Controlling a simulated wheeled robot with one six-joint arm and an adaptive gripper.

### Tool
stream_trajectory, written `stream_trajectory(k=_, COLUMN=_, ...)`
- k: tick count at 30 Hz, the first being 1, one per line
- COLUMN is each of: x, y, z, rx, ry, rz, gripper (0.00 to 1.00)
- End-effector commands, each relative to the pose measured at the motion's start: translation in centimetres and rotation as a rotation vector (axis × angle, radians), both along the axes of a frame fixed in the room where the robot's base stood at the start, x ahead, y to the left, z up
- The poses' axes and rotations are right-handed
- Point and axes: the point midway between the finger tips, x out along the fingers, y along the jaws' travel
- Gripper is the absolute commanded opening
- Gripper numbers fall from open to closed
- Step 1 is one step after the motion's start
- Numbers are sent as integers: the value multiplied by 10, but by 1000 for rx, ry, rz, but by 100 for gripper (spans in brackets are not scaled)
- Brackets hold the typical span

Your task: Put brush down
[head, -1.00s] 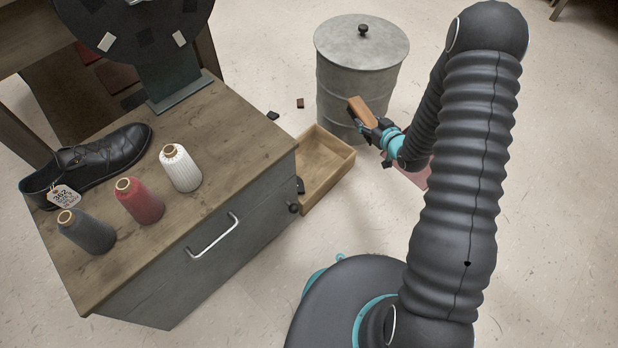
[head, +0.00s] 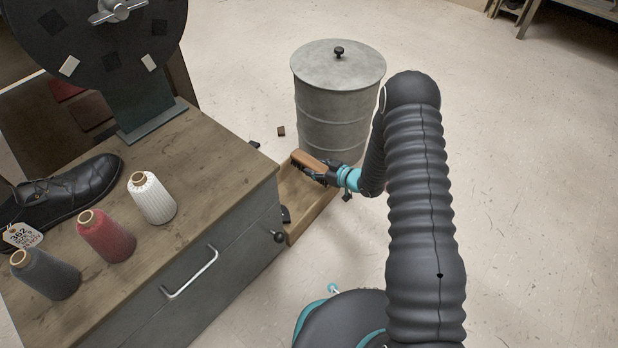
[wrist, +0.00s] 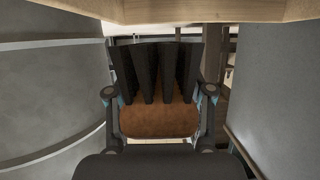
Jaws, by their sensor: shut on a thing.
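The brush (head: 309,161) has a brown wooden back and dark bristles. My gripper (head: 322,171) is shut on it. In the head view the brush appears over the far end of an open wooden drawer (head: 322,207), with the bristles toward the drawer. I cannot tell the exact gap between them. In the wrist view the brush (wrist: 158,121) sits between the fingers of my gripper (wrist: 158,98), its black bristles toward the top of the picture. A pale wooden edge, seemingly the drawer's (wrist: 190,10), crosses the top there.
A grey lidded metal bin (head: 335,115) stands close behind the drawer and the gripper. The workbench (head: 190,165) at left holds a black shoe (head: 70,190) and thread spools in white (head: 152,198), red (head: 105,237) and grey (head: 45,275). Small dark pieces lie on the floor. Open floor lies right.

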Motion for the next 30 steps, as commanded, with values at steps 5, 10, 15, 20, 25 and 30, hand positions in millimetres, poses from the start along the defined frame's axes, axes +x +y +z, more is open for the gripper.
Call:
stream_trajectory(k=5, x=11, y=20, z=-14, rx=1, ry=-2, rz=1, gripper=12)
stream_trajectory(k=10, x=14, y=24, z=-20, rx=1, ry=-1, rz=-1, gripper=12)
stream_trajectory(k=15, x=13, y=23, z=-41, rx=1, ry=1, rz=-1, gripper=12)
stream_trajectory(k=20, x=13, y=23, z=-56, rx=0, ry=0, rz=0, gripper=12)
stream_trajectory(k=25, x=14, y=23, z=-55, rx=0, ry=-2, rz=-1, gripper=12)
stream_trajectory(k=30, x=13, y=23, z=-58, rx=1, ry=-1, rz=0, gripper=12)
